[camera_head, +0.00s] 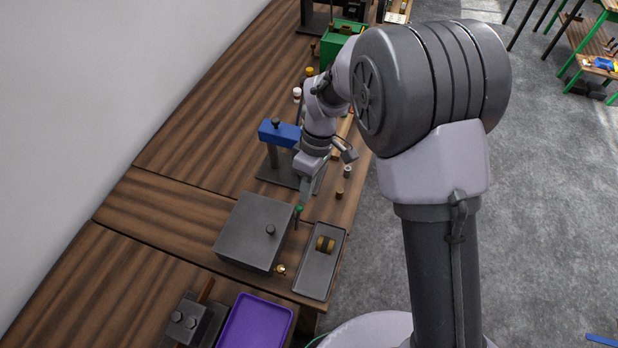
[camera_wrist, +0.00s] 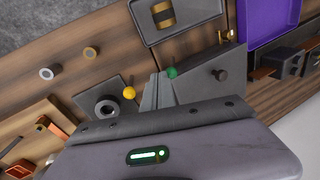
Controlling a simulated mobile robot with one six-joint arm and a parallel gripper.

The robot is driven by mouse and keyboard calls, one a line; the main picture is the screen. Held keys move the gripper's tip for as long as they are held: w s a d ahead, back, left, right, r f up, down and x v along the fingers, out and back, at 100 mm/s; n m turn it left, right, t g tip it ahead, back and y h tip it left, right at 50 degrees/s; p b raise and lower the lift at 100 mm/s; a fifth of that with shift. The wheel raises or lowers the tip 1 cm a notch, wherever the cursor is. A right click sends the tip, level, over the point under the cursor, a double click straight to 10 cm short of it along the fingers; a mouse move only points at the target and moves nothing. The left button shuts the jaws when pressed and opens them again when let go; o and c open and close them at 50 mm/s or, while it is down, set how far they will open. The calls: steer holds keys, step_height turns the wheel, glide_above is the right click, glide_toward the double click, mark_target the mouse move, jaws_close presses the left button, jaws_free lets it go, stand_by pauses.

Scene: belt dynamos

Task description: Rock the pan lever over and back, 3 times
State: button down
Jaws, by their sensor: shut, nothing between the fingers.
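A lever with a green knob (camera_head: 299,209) stands at the right side of a grey box (camera_head: 252,228) on the wooden bench. I take it for the pan lever. In the wrist view the green knob (camera_wrist: 172,72) shows just right of my fingertips. My gripper (camera_head: 304,197) points down close to the knob, with its fingers (camera_wrist: 158,77) together and nothing between them. I cannot tell whether the fingers touch the knob. The lever's lower part is hard to make out.
A grey tray (camera_head: 319,287) holding a brass-and-dark roller (camera_head: 325,244) lies right of the box. A purple tray (camera_head: 256,322) is nearer. A blue-topped stand (camera_head: 280,133) rises behind my gripper. Small parts, including a brass ring (camera_head: 339,194), stand near the bench edge.

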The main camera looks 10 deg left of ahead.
steer(key=shift+f, duration=0.35)
steer(key=shift+s+a, duration=0.1)
